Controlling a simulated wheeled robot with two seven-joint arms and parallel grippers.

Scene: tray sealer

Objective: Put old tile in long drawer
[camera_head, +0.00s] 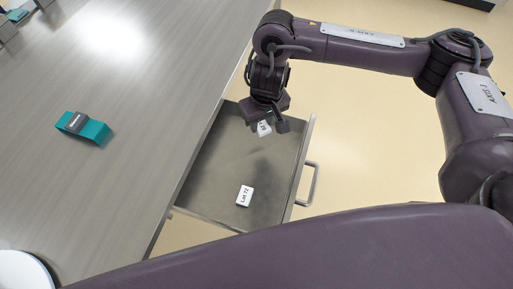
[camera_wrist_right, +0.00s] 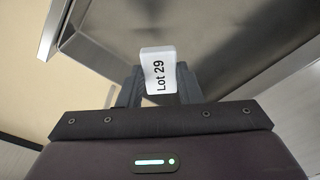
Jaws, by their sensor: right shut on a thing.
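A white tile marked "Lot 29" (camera_wrist_right: 158,70) is held between the fingers of my right gripper (camera_wrist_right: 158,88), which is shut on it. In the head view the same tile (camera_head: 264,128) shows at the tips of my right gripper (camera_head: 267,124), over the far part of the open drawer (camera_head: 222,190). Another white tile, marked "Lot 72" (camera_head: 244,196), lies flat on the drawer floor nearer to me. The drawer is pulled out from under the table. My left gripper is not in view.
A teal block with a dark label band (camera_head: 82,128) lies on the grey table (camera_head: 130,85). The drawer handle (camera_head: 309,184) sticks out on the right. A white round thing (camera_head: 22,272) is at the lower left. Much of the drawer floor is bare.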

